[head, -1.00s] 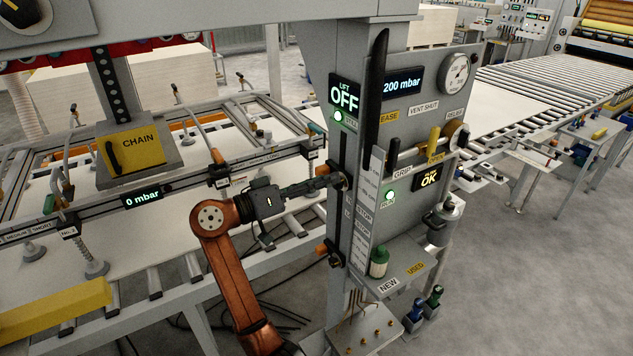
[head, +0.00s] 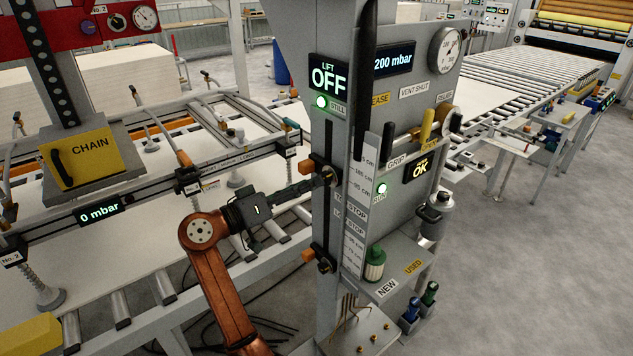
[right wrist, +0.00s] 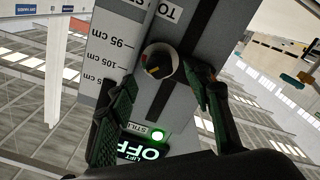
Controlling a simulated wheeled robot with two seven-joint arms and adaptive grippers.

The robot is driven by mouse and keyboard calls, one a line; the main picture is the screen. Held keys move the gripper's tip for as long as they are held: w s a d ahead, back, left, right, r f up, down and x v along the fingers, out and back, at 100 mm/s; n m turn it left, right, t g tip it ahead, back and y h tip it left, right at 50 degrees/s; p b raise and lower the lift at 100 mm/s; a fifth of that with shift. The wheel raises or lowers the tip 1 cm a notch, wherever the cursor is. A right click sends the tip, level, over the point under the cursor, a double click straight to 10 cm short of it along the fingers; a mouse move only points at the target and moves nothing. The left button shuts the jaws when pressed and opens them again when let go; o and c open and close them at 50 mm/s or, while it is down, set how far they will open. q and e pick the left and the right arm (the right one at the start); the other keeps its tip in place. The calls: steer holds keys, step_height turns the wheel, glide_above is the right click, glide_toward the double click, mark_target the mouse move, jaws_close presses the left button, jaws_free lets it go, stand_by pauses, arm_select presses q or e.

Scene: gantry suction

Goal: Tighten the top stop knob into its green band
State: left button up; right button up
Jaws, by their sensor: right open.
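The top stop knob (head: 328,176) is small and dark, beside an orange block (head: 309,167) on the grey post. In the right wrist view the knob (right wrist: 160,62) shows a pale rim and a dark face with small coloured marks. My right gripper (head: 320,181) reaches the knob from the left. In the right wrist view its fingers (right wrist: 163,76) are open, one on each side of the knob; firm contact cannot be told. My left gripper is out of view.
A lower stop (head: 322,259) sits below on the same post (head: 330,220). A cm scale (head: 357,200) runs alongside. The lift display (head: 328,80) reads OFF above. A shelf with a green-capped jar (head: 375,263) juts out at lower right. The panel conveyor (head: 130,240) lies to the left.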

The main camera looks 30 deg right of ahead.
mark_target(325, 178)
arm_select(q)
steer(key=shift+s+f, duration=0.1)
arm_select(e)
steer(key=shift+w+d, duration=0.2)
steer(key=shift+d, duration=1.6)
steer(key=shift+c, duration=0.6)
steer(key=c, duration=1)
arm_select(q)
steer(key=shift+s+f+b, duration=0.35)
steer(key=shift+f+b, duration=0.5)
steer(key=shift+b, duration=0.1)
arm_select(e)
steer(key=shift+m, duration=1.2)
steer(key=o, duration=1.1)
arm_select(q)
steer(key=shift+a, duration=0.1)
arm_select(e)
steer(key=shift+a, duration=0.15)
